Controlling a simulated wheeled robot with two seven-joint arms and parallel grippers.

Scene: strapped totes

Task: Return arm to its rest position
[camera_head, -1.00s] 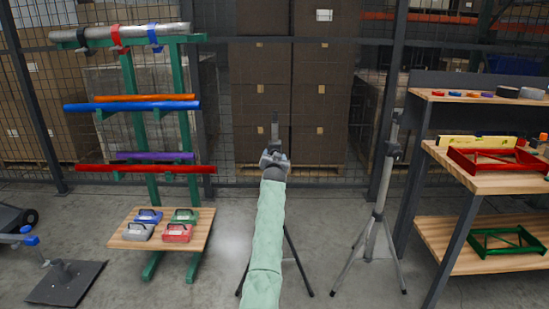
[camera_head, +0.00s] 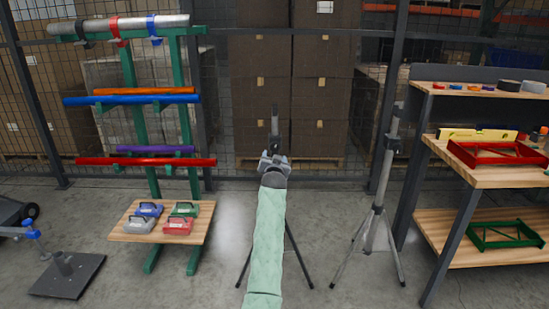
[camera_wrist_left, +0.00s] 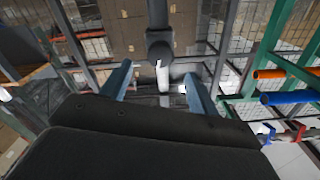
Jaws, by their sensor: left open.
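My left arm, in a pale green sleeve, reaches up the middle of the head view. It ends in my left gripper (camera_head: 274,159), which appears in front of a tripod stand with dark legs (camera_head: 297,253). In the left wrist view my left gripper (camera_wrist_left: 158,72) has its two blue-grey fingers spread apart, with nothing held between them. A grey post with a round joint (camera_wrist_left: 160,46) shows beyond the fingers; I cannot tell how far off it is. My right gripper is in neither view.
A green rack (camera_head: 183,95) with coloured tubes stands left, above a wooden board (camera_head: 142,237) with several small cases. A second tripod (camera_head: 376,215) and a wooden shelf bench (camera_head: 480,185) stand right. Boxes (camera_head: 318,90) fill the back. Open floor lies between.

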